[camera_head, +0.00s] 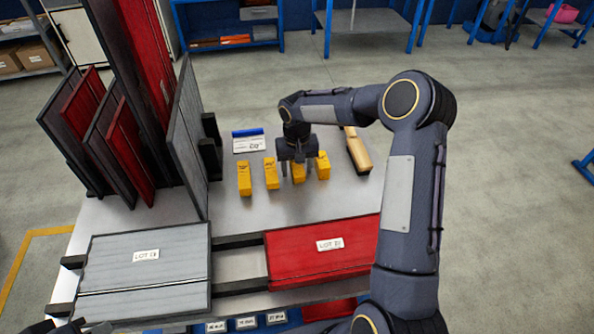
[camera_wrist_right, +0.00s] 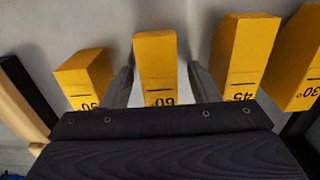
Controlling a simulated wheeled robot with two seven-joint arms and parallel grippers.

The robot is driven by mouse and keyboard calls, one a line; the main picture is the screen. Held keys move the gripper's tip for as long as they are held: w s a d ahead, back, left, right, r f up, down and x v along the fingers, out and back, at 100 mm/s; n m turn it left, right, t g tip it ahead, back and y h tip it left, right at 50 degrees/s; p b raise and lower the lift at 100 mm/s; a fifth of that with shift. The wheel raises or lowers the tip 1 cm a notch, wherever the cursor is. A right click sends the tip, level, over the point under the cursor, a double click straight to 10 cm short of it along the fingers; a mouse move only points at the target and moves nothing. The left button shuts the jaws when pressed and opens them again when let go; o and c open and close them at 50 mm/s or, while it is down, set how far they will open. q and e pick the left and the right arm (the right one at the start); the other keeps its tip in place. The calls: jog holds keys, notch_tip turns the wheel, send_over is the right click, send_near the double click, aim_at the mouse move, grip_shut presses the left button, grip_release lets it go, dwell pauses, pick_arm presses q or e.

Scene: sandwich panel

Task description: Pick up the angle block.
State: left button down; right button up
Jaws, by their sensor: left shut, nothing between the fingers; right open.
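Several yellow angle blocks stand in a row on the grey table. In the right wrist view they are a block whose label is partly cut off (camera_wrist_right: 86,78), the 60 block (camera_wrist_right: 156,68), the 45 block (camera_wrist_right: 242,52) and the 30 block (camera_wrist_right: 300,62). My right gripper (camera_head: 298,173) is open, and its fingers, also seen in the right wrist view (camera_wrist_right: 158,85), are on either side of the 60 block (camera_head: 298,173). Whether they touch it I cannot tell. My left gripper (camera_head: 80,326) is shut and empty, partly visible at the bottom left edge.
A wooden-handled tool (camera_head: 358,152) lies right of the blocks, and a blue-and-white card (camera_head: 249,142) behind them. A grey panel (camera_head: 150,270) and a red panel (camera_head: 325,252) lie in front. Upright panels (camera_head: 186,130) stand on the left.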

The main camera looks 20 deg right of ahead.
jog(key=c, duration=1.1)
